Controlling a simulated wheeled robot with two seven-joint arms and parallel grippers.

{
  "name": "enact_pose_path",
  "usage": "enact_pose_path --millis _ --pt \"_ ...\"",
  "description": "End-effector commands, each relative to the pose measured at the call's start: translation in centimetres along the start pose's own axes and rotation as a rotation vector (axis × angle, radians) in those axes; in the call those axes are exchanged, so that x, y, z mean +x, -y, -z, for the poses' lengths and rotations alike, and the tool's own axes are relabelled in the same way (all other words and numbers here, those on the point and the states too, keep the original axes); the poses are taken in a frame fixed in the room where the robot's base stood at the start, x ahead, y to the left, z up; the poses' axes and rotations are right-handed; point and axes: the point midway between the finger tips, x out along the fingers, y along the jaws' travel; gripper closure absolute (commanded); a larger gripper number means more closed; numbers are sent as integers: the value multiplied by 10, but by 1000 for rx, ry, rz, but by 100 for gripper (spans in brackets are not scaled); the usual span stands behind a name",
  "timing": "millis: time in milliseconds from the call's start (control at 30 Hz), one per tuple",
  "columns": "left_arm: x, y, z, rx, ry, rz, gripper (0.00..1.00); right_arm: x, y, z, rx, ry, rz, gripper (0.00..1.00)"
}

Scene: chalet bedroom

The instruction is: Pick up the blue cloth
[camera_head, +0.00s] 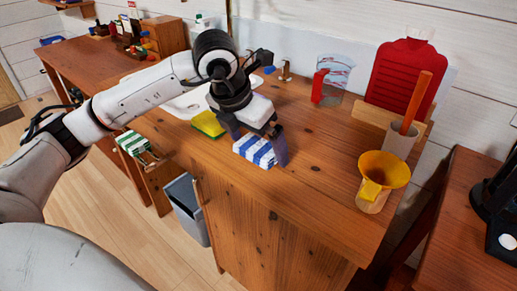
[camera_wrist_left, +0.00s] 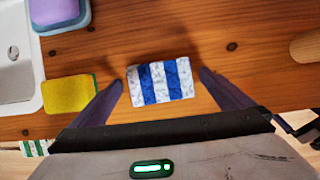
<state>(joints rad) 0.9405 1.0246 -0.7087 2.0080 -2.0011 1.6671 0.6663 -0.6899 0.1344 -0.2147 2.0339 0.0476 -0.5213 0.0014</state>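The blue cloth (camera_head: 256,151) is a small folded block with blue and white stripes. It lies flat on the wooden counter near its front edge. In the left wrist view the cloth (camera_wrist_left: 161,82) sits between the two fingertips, with a gap on each side. My left gripper (camera_head: 258,143) is open above and around the cloth; its dark fingers also show in the left wrist view (camera_wrist_left: 160,84). In the head view one finger stands at the right end of the cloth. My right gripper is not in view.
A yellow and green sponge (camera_head: 209,124) lies left of the cloth, by the white sink (camera_head: 187,104). A yellow funnel (camera_head: 384,170), a clear jug (camera_head: 331,80) and a red hot-water bottle (camera_head: 403,75) stand to the right. A green-striped cloth (camera_head: 132,143) hangs at left. Counter right of the cloth is clear.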

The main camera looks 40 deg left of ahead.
Motion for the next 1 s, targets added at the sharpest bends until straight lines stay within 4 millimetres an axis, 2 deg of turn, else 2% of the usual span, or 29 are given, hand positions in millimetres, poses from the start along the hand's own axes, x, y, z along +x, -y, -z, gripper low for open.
enact_pose_path --millis 33,233,300,567,1000 --pt "0 0 0 0 0 0 7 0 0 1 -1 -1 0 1" --pt "0 0 0 0 0 0 40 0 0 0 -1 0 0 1" --pt "-1 0 0 0 0 0 44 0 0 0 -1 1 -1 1" --pt "-8 0 -4 -1 3 0 44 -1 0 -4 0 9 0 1" --pt "-82 0 -35 -1 3 1 44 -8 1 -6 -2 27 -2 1"
